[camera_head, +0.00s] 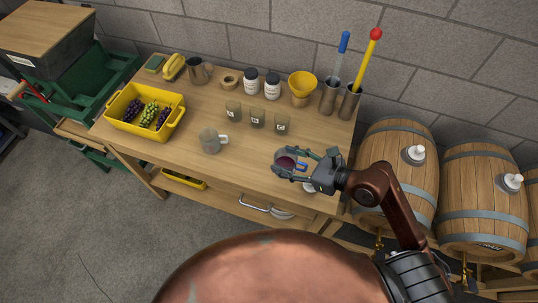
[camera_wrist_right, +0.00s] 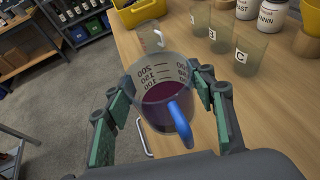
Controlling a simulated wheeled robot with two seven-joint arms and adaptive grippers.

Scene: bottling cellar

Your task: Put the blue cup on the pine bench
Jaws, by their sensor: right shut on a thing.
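A clear measuring cup (camera_head: 287,162) with a blue handle and dark red liquid inside is between the fingers of my right gripper (camera_head: 305,163). In the wrist view the cup (camera_wrist_right: 165,92) looks upright, with printed marks facing me, and the green-padded fingers close on its sides. The blue handle (camera_wrist_right: 181,124) points toward the wrist. The pine bench (camera_head: 240,158) lies under the cup near its front right edge; I cannot tell whether the cup touches it. My left gripper is not in view.
A yellow crate of grapes (camera_head: 145,112) is at the left. Jars, a funnel (camera_head: 302,84) and steel cylinders line the back. Barrels (camera_head: 398,165) stand right.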

